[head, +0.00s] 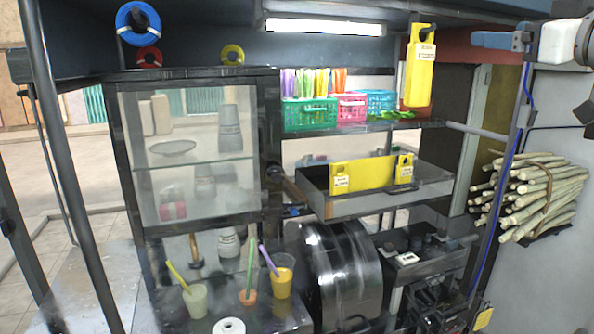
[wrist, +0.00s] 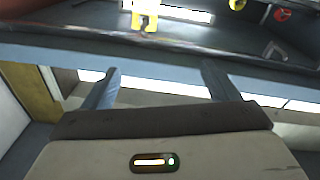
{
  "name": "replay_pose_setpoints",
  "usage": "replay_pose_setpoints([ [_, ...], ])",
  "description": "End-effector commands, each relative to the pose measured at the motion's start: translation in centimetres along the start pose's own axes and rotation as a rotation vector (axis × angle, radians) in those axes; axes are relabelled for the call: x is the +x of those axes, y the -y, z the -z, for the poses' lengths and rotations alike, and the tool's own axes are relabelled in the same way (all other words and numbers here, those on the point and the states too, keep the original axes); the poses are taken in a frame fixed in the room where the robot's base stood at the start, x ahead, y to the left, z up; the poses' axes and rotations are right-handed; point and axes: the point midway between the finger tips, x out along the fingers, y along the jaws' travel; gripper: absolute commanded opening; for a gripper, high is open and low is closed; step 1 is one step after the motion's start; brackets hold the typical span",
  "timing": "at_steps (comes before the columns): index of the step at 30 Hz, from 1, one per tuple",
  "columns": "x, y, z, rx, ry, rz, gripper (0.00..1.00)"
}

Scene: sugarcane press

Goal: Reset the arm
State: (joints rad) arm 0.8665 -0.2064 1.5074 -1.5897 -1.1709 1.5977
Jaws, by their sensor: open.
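My gripper (wrist: 161,68) shows in the wrist view with its two blue-grey fingers spread wide apart and nothing between them. In the head view my gripper (head: 478,40) is at the upper right, near the top of the stall, with the white wrist behind it at the right edge. It is to the right of the hanging yellow tag holder (head: 419,75) and above the sugarcane bundle (head: 530,195). It appears to hold nothing.
A glass cabinet (head: 190,150) stands at left. Cups with straws, including an orange drink (head: 282,280), stand on the counter below. Coloured baskets (head: 309,113) sit on a shelf above a metal tray (head: 375,195). A black drum (head: 342,275) is at lower middle.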

Motion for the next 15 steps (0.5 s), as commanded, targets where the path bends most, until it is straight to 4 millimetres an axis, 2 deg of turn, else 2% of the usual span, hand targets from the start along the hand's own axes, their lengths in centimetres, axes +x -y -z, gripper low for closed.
replay_pose_setpoints([
  [10,2.0,-0.3,-1.1,-0.003,-0.148,-0.196,0.81],
  [13,2.4,-0.5,-2.5,0.015,-0.167,-0.288,0.81],
  [15,2.6,-0.4,-4.3,0.040,-0.160,-0.368,0.81],
])
